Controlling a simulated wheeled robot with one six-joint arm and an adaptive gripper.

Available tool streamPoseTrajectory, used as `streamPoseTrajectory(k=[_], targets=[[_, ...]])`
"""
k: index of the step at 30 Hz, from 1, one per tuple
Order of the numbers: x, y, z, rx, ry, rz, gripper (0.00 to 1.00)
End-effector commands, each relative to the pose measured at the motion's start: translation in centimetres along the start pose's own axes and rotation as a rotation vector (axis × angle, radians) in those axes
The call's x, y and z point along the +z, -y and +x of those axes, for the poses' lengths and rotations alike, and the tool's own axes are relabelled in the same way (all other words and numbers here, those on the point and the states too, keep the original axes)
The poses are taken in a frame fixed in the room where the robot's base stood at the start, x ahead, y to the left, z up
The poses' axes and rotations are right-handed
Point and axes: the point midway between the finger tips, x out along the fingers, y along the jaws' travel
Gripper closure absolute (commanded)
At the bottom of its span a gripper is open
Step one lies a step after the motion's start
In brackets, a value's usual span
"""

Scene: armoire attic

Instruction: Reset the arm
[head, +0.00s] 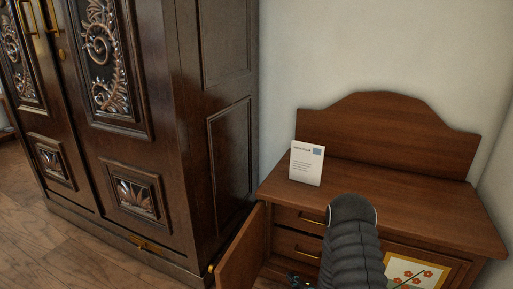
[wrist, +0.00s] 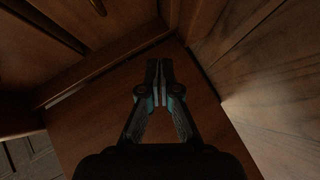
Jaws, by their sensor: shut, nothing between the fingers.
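My gripper (wrist: 158,70) is shut in the wrist view, its two fingertips together with nothing between them. It points at brown wooden panels close by; I cannot tell whether it touches any of them. In the head view my dark ribbed arm comes down in front of the low wooden cabinet (head: 420,215) at the right. The gripper is mostly hidden there, low in the picture near the cabinet's open door (head: 241,250).
A white card (head: 307,163) stands on the cabinet top. Two drawers with brass handles sit below, with a flower picture (head: 412,273) to their right. A large carved dark armoire (head: 130,120) stands at the left. Wooden floor (head: 75,245) lies open before it.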

Motion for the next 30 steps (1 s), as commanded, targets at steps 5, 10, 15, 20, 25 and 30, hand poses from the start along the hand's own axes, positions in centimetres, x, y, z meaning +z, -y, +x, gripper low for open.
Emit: streamPoseTrajectory(k=[5,10,15,20,25,30], targets=[[2.4,5.9,-2.0,-0.281,0.17,0.246,1.0],[3.6,6.6,-5.3,-0.462,0.372,0.458,1.0],[3.4,4.0,-9.7,-0.57,0.592,0.655,1.0],[2.1,0.2,-14.3,-0.615,0.781,0.818,1.0],[-0.1,-4.2,-19.1,-0.624,0.942,0.962,1.0],[-2.8,-8.5,-23.9,-0.612,1.065,1.084,1.0]])
